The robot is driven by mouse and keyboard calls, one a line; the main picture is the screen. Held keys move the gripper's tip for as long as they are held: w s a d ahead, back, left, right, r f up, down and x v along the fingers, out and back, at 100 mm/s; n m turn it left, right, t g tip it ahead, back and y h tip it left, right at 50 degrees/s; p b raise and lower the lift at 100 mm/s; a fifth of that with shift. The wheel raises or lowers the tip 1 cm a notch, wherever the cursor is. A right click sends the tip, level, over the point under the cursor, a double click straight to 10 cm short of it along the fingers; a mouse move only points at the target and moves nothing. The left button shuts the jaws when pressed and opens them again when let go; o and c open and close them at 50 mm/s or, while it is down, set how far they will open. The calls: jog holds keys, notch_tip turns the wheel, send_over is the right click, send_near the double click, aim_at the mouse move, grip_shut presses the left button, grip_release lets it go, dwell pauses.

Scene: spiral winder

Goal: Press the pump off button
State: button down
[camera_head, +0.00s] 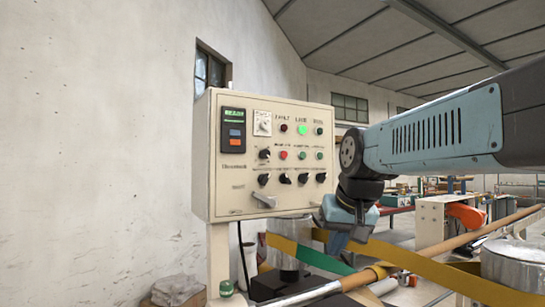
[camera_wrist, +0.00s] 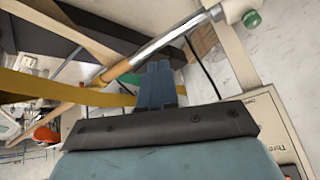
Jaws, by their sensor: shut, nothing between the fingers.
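A cream control panel (camera_head: 240,193) stands on a post in the head view. Its middle row has a black knob (camera_head: 264,154), a red button (camera_head: 283,155) and green buttons (camera_head: 301,155). The labels are too small to read, so I cannot tell which one is pump off. Lamps sit above, and the middle green lamp (camera_head: 302,129) is lit. My gripper (camera_head: 338,244) points down, just right of and below the panel's lower right corner, apart from the buttons. In the wrist view its fingers (camera_wrist: 160,84) are together and empty. The panel's edge (camera_wrist: 268,108) shows there at the right.
Black selector knobs (camera_head: 285,179) line the panel's lower row, with a grey lever handle (camera_head: 264,200) below. Yellow belts (camera_head: 440,273) and a long roller (camera_head: 450,246) lie below and right of my gripper. A plain wall (camera_head: 100,150) is at the left.

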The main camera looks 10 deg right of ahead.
aim_at(284, 154)
jog(key=w+d+r+m+t+y, duration=0.1)
jog(key=w+d+r+m+t, duration=0.1)
jog(key=w+r, duration=1.8)
jog(key=shift+w+r+m, duration=0.15)
jog(key=shift+w+m, duration=0.45)
jog(key=shift+w, duration=0.1)
jog(key=shift+a, duration=0.1)
jog(key=shift+w+a, duration=0.45)
jog(key=shift+w, duration=0.95)
jog(key=shift+w+a, duration=0.4)
jog(key=shift+w, duration=0.95)
jog(key=shift+w+a, duration=0.45)
jog(key=shift+w, duration=0.95)
jog(key=shift+w, duration=0.2)
jog(key=shift+w+a, duration=0.15)
jog(key=shift+w, duration=0.2)
jog(key=shift+w+a, duration=0.1)
jog(key=shift+w, duration=0.15)
jog(key=shift+s, duration=0.1)
jog(key=shift+s+d, duration=0.25)
jog(key=shift+s, duration=0.35)
